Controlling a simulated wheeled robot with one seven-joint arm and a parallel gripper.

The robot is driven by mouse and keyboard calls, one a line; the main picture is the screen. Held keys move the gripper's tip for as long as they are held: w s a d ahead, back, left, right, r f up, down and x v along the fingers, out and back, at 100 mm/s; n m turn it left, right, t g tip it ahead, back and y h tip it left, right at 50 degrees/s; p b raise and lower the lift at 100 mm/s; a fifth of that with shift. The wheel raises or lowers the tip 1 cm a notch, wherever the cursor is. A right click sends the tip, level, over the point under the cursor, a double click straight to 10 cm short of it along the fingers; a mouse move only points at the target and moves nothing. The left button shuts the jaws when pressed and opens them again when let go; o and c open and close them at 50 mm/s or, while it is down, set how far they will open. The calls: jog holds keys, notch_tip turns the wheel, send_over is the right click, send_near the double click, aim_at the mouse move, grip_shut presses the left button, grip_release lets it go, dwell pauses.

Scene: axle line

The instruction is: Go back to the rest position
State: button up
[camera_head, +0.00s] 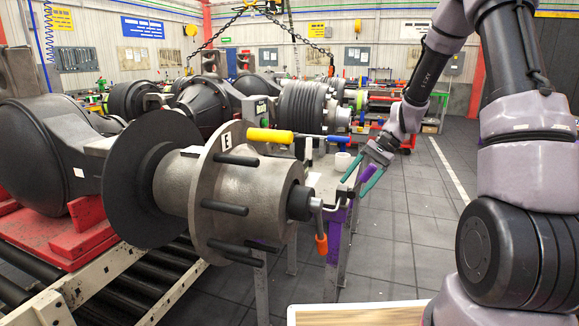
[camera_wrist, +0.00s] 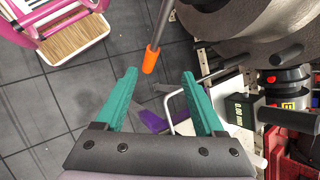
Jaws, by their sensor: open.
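My gripper (camera_head: 361,177) hangs from my arm to the right of the hub in the head view, above the edge of a small table. Its two teal fingers are apart with nothing between them. In the wrist view the open fingers (camera_wrist: 162,76) point over dark floor tiles and a purple table leg. A tool with an orange grip (camera_head: 321,243) hangs at the hub's shaft end; the grip (camera_wrist: 150,60) shows just beyond the fingertips in the wrist view, apart from them as far as I can tell.
A large axle hub with a flange (camera_head: 228,180) marked E stands on the roller line at left. A yellow-handled tool (camera_head: 270,136) lies near its top. A wood-topped tray (camera_head: 355,315) is at the bottom. The floor (camera_head: 415,220) right of the table is clear.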

jog(key=s+d+r+n+t+h, duration=0.1)
jog(key=s+r+t, duration=0.3)
jog(key=s+r, duration=0.6)
jog(key=s+d+r+n+t+h, duration=0.2)
jog(key=s+r, duration=0.8)
jog(key=r, duration=0.5)
jog(key=d+t+h, duration=0.1)
jog(key=t+h, duration=0.1)
jog(key=t, duration=0.1)
jog(key=shift+s+d, duration=0.3)
jog(key=shift+d, duration=0.1)
jog(key=shift+c, duration=0.2)
